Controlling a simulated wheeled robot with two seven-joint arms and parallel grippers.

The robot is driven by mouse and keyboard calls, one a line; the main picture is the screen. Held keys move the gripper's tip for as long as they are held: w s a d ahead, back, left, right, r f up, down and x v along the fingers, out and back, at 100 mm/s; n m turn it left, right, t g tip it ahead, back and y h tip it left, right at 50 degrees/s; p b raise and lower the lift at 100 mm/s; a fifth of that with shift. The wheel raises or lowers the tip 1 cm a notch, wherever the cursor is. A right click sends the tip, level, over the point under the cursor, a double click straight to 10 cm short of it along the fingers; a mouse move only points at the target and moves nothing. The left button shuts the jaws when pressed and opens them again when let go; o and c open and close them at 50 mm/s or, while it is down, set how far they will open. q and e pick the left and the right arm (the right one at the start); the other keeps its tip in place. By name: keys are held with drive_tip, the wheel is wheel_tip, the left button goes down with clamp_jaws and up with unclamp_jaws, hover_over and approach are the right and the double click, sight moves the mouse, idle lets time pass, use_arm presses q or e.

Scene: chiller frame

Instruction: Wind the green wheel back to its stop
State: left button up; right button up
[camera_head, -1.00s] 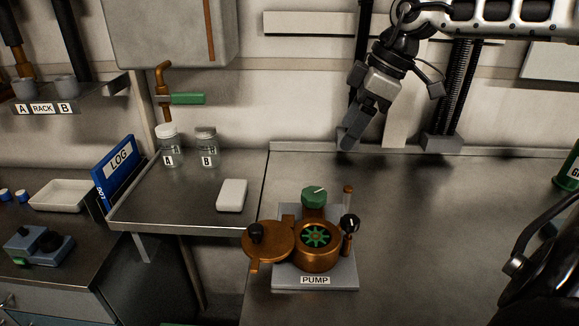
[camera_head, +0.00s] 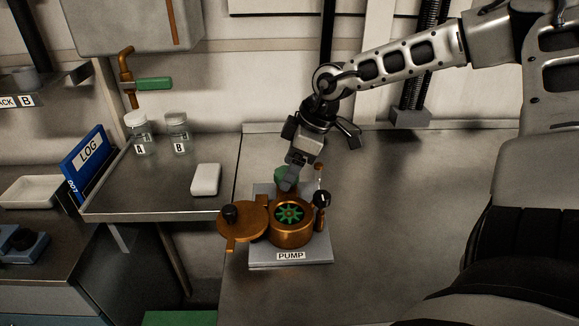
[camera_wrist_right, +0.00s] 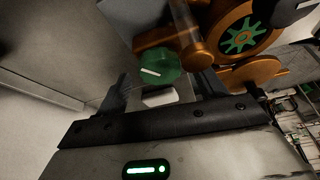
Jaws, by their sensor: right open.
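The pump (camera_head: 291,256) stands on a grey base plate on the steel counter. Its green wheel (camera_head: 279,176), a faceted knob, is at the back of the pump, partly hidden by my right gripper (camera_head: 289,181) in the head view. In the right wrist view the green wheel (camera_wrist_right: 158,68) shows a white pointer line. My open right gripper (camera_wrist_right: 163,84) has one finger on each side of the wheel's near edge there; I cannot tell whether they touch it. My left gripper is not in view.
The round bronze lid (camera_head: 243,223) lies swung out left of the bronze cup (camera_head: 291,236), which holds a green vaned rotor (camera_head: 289,214). A white block (camera_head: 205,179) sits left; the counter right is clear.

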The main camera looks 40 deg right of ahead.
drive_tip(key=shift+w+a+f, duration=0.1)
drive_tip(key=shift+f, duration=0.2)
drive_tip(key=shift+c, duration=0.3)
drive_tip(key=c, duration=0.9)
